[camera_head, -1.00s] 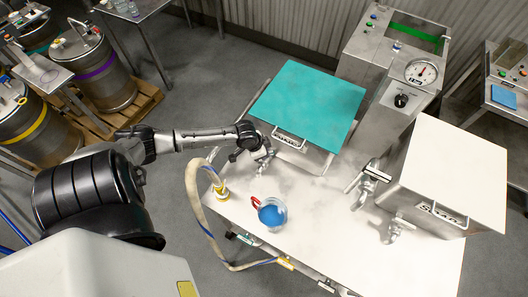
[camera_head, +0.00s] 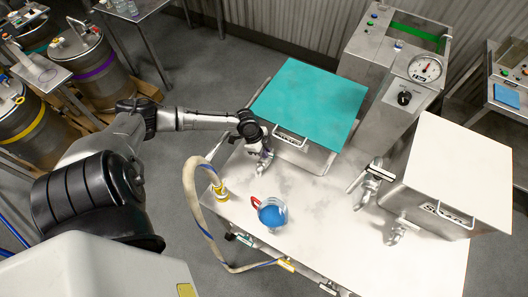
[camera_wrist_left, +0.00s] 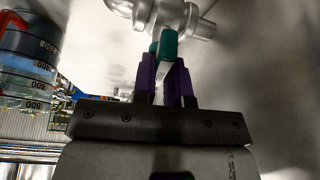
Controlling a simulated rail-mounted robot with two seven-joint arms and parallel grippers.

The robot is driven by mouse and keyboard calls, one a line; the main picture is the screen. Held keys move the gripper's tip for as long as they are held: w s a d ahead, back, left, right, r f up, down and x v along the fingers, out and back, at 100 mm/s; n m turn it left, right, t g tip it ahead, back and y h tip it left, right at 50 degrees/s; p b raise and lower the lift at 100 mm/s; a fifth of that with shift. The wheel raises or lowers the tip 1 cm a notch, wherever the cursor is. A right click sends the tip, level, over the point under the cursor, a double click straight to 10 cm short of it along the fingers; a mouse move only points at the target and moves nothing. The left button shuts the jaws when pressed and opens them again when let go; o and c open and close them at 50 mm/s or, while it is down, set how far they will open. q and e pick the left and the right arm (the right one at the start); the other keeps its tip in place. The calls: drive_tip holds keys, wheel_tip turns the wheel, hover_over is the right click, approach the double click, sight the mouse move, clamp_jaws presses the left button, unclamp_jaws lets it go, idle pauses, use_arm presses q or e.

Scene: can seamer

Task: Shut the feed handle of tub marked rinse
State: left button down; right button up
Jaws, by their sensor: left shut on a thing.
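The teal-lidded tub (camera_head: 310,102) stands at the back of the white table, with a small label (camera_head: 290,139) on its front, too small to read surely. My left gripper (camera_head: 262,163) is at its front left corner, beside its valve. In the left wrist view, the purple fingers of my left gripper (camera_wrist_left: 166,85) are shut on a teal feed handle (camera_wrist_left: 166,46). The handle joins a silver valve (camera_wrist_left: 172,14) above it. The handle is mostly hidden by my gripper in the head view. My right gripper is not in view.
A jug of blue liquid (camera_head: 271,213) stands in front of the teal-lidded tub; it also shows in the left wrist view (camera_wrist_left: 28,60). A beige hose (camera_head: 189,200) curves at the table's left edge. A white-lidded tub (camera_head: 460,168) with valves stands right. The table middle is clear.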

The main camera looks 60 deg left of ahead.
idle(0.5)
use_arm(q)
drive_tip(key=c, duration=1.1)
unclamp_jaws()
drive_tip(key=shift+c, duration=0.2)
